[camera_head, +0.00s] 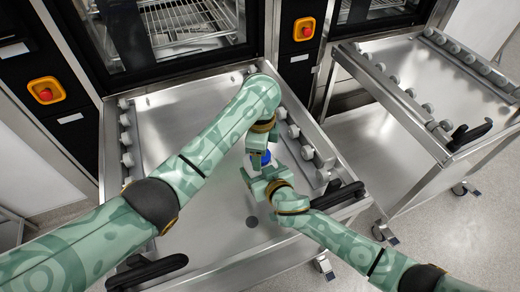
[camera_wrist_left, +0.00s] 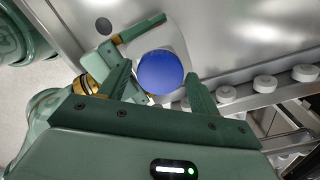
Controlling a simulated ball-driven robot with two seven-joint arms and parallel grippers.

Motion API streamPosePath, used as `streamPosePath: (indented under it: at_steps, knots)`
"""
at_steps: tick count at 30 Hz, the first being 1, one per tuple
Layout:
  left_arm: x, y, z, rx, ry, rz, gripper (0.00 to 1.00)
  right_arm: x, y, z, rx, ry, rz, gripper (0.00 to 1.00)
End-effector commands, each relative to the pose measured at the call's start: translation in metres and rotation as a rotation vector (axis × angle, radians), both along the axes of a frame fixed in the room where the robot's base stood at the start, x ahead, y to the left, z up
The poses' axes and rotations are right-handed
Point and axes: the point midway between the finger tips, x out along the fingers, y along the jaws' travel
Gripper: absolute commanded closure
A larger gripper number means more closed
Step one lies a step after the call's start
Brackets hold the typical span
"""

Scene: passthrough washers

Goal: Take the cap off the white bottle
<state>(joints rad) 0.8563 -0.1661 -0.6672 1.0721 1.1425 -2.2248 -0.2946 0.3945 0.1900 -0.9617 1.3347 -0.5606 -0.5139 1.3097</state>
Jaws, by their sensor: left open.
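The white bottle (camera_wrist_left: 182,42) shows in the left wrist view, seen from its cap end. Its round blue cap (camera_wrist_left: 160,72) faces the camera, and the cap also shows in the head view (camera_head: 262,160). My left gripper (camera_head: 259,150) points down over the cap; its open fingers stand on either side of it, with a gap visible at the right. My right gripper (camera_head: 264,181) is at the bottle from below right, with a finger along the bottle's edge, and appears shut on it. The bottle's body is mostly hidden in the head view.
A steel cart top (camera_head: 215,215) lies under both grippers, with rollers along its sides and black handles in front. A second cart (camera_head: 400,160) stands at the right. Washers with red buttons (camera_head: 304,29) stand behind. The cart's left part is clear.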

Motion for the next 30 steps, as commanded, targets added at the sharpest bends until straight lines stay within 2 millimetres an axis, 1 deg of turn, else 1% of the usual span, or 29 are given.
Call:
streamPosePath:
  at_steps: [2, 6, 9, 12, 17, 18, 20, 21, 26, 30]
  knots:
    - [-0.002, -0.004, 0.008, -0.01, 0.003, -0.004, 0.29, 0.001, -0.001, 0.0, -0.001, -0.001, -0.004, 0.88]
    - [-0.001, -0.003, 0.029, -0.008, 0.001, -0.004, 0.29, 0.0, 0.0, 0.0, -0.001, 0.0, -0.002, 0.88]
    - [-0.001, -0.002, 0.04, -0.007, 0.001, -0.003, 0.29, 0.0, 0.0, 0.0, 0.0, 0.0, 0.0, 0.88]
    - [0.0, -0.002, 0.044, -0.004, 0.0, -0.001, 0.29, 0.0, 0.0, 0.0, 0.0, 0.0, 0.001, 0.88]
    - [0.0, -0.001, 0.044, -0.003, 0.0, 0.0, 0.29, 0.0, 0.001, 0.0, 0.0, 0.0, 0.001, 0.88]
    - [0.0, -0.001, 0.044, -0.003, 0.0, 0.0, 0.29, 0.0, 0.001, 0.0, 0.0, 0.0, 0.001, 0.19]
    - [0.0, -0.001, 0.044, -0.002, -0.001, 0.0, 0.29, -0.001, 0.001, 0.0, 0.001, 0.0, 0.002, 0.02]
    - [0.0, -0.001, 0.044, -0.002, -0.001, 0.0, 0.29, -0.001, 0.001, 0.0, 0.001, 0.0, 0.002, 0.0]
    - [0.0, -0.001, 0.044, -0.002, -0.001, 0.0, 0.29, -0.001, 0.001, 0.0, 0.001, 0.0, 0.002, 0.0]
    - [0.0, -0.001, 0.05, -0.002, -0.004, 0.0, 0.29, -0.007, -0.002, 0.004, 0.002, 0.001, 0.001, 0.0]
